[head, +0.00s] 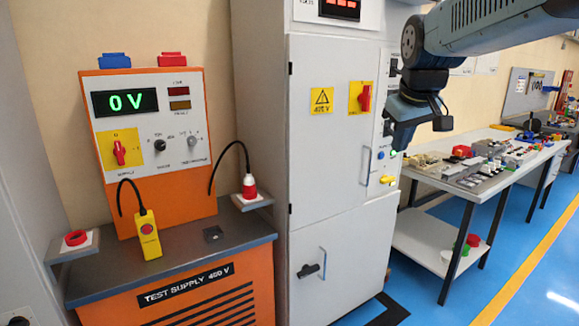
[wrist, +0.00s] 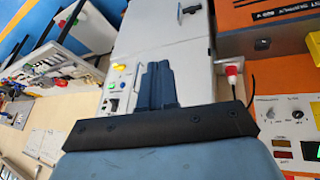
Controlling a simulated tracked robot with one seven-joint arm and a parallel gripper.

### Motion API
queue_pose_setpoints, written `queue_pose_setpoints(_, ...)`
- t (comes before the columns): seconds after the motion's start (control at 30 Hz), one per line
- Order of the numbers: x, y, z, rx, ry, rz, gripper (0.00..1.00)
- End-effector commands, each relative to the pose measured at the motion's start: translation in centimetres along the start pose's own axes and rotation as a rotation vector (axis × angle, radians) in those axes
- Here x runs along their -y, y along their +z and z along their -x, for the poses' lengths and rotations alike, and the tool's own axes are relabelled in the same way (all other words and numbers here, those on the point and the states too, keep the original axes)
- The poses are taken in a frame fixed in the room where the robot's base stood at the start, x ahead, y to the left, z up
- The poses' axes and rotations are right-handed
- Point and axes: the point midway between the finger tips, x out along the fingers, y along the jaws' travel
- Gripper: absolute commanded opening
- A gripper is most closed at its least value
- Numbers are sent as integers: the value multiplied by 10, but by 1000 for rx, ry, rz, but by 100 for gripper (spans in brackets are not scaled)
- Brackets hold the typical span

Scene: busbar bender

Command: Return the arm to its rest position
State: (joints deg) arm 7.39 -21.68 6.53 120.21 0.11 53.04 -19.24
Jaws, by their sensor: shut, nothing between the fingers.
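My arm (head: 480,25) reaches in from the upper right in the head view, in front of the grey cabinet's right edge. My gripper (head: 402,143) hangs from it, pointing down, near the cabinet's green and yellow buttons. In the wrist view my gripper (wrist: 157,68) shows its dark fingers together with nothing between them. It looks apart from the cabinet, but the exact gap cannot be told.
The grey cabinet (head: 335,160) has a red switch (head: 365,97) and a door handle. Left of it stands the orange test supply (head: 155,150), reading 0 V, with a yellow pendant (head: 148,235). A cluttered workbench (head: 490,165) stands right; blue floor (head: 500,265) is open before it.

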Motion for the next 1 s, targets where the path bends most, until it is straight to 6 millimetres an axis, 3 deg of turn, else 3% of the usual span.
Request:
queue_pose_setpoints(0.03, 7, 19, 4, -2, 0, -27, 0)
queue_pose_setpoints(0.3, 37, 112, 5, -7, -17, -198, 0)
queue_pose_setpoints(0.5, 53, 164, -2, -7, -37, -294, 0)
queue_pose_setpoints(0.7, 61, 183, -7, -6, -46, -333, 0)
queue_pose_setpoints(1.0, 61, 183, -7, -6, -46, -335, 0)
